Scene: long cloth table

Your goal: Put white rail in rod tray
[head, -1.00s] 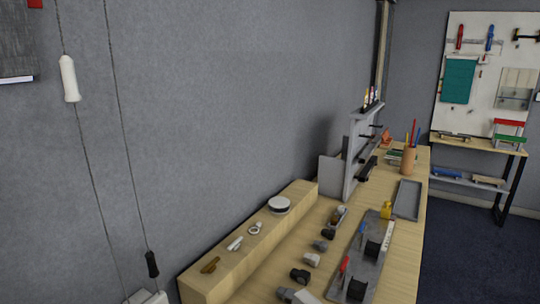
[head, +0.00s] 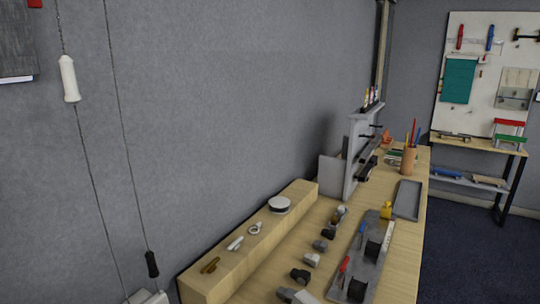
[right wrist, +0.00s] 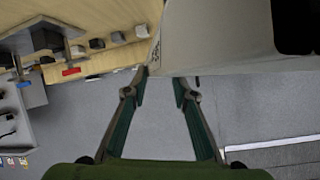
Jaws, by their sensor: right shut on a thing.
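My right gripper (right wrist: 166,77) shows in the right wrist view, its fingers shut on a pale piece at the tips, which I take to be the white rail. The piece blends with a large pale surface behind it, so its outline is hard to make out. A shallow grey tray (head: 408,200), which looks like the rod tray, lies on the right side of the long table in the head view and looks empty. Neither gripper shows in the head view.
A grey board (head: 341,273) with black blocks and tools lies in front of the tray. Several small parts stand left of it. A raised wooden ledge (head: 210,283) runs along the wall. A grey rack (head: 355,150) and a pen cup (head: 408,161) stand farther back.

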